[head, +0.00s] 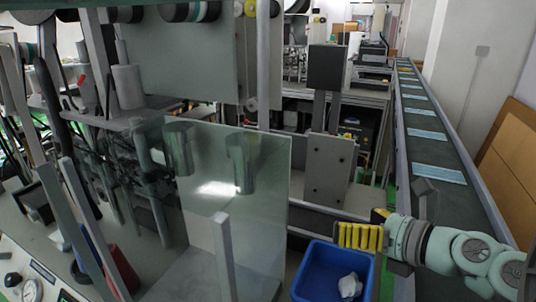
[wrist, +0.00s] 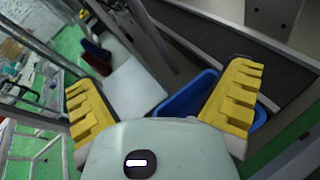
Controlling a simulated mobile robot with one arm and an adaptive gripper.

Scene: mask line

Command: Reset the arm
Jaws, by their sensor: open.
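My arm reaches in from the right in the head view. My gripper (head: 360,236) has yellow ridged fingers and is above the back edge of a blue bin (head: 322,272). In the wrist view my gripper (wrist: 165,100) shows its two yellow fingers spread wide apart, with nothing between them. The blue bin (wrist: 185,97) shows behind the right finger there. A crumpled white item lies in the bin (head: 349,286) in the head view.
A conveyor belt (head: 420,100) with several light blue masks (head: 440,173) runs along the right. A clear panel (head: 240,200) and machine frames stand at the left. A brown board (head: 510,150) leans at the far right.

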